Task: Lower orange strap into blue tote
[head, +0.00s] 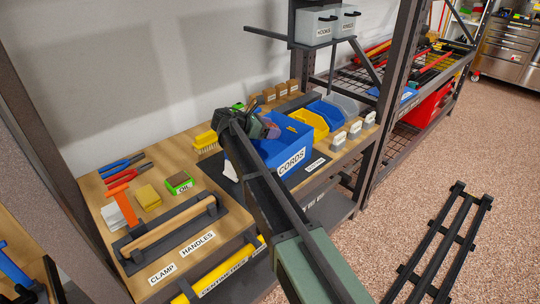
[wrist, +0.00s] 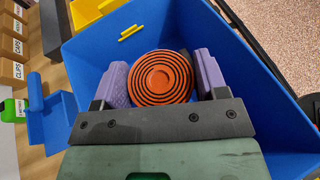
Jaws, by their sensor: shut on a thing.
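The orange strap (wrist: 161,79) is a round coil with black rings. My gripper (wrist: 160,70) is shut on it, with a purple pad on each side. In the wrist view the coil shows against the inside of the blue tote (wrist: 255,75); I cannot tell how far above the tote's floor it is. In the head view the blue tote (head: 302,136), labelled CORDS, stands on the wooden shelf. My gripper (head: 262,127) is over its left part there, and my arm hides part of the tote. The strap is not clearly visible in that view.
Yellow (head: 308,117) and blue bins stand right of the tote, with small labelled boxes at the shelf front. A yellow brush (head: 205,141) lies to the left. An upper rack with grey bins (head: 315,27) hangs above.

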